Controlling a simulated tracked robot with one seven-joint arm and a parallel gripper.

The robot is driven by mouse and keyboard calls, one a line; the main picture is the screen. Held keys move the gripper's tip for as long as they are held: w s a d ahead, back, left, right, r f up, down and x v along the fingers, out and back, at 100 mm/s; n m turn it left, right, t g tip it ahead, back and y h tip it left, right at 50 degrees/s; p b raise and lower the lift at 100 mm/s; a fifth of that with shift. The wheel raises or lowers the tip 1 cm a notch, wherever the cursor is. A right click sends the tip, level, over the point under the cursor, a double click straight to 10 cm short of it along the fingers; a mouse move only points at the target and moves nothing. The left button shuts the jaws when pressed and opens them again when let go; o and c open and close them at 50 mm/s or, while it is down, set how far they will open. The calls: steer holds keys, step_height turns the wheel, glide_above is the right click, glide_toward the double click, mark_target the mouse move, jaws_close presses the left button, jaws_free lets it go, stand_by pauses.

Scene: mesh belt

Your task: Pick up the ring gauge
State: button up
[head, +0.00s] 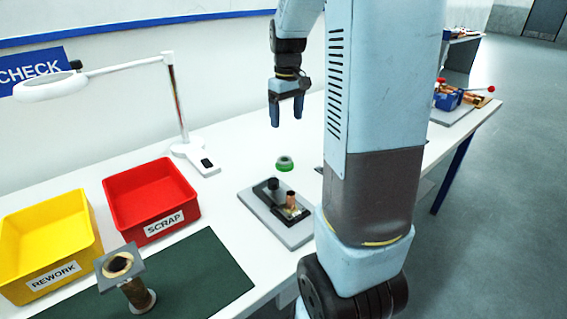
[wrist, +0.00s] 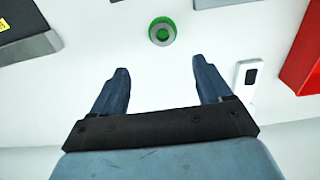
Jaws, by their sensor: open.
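The ring gauge (head: 285,163) is a small round piece, green with a grey ring, lying on the white table in the head view. In the wrist view the ring gauge (wrist: 161,35) shows as a green ring with a grey inner ring, beyond my fingertips and between their lines. My gripper (head: 288,122) is open and empty, pointing down above the table, clear of the ring gauge. In the wrist view its two blue fingers (wrist: 162,72) stand apart with only table between them.
A grey plate (head: 290,236) with a black knob and a copper cylinder lies near the ring gauge. A red SCRAP bin (head: 150,194), a yellow REWORK bin (head: 50,240) and a magnifier lamp (head: 185,105) stand to the left. White table around the ring gauge is clear.

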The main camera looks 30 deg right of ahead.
step_height(320, 180, down, 9)
steer(key=shift+w+d+r, duration=0.1)
steer(key=shift+r, duration=0.1)
steer(key=f, duration=0.4)
steer(key=shift+a+f, duration=0.1)
steer(key=shift+a, duration=0.3)
steer(key=shift+f, duration=0.65)
steer(key=c, duration=1.3)
steer(key=shift+o, duration=0.2)
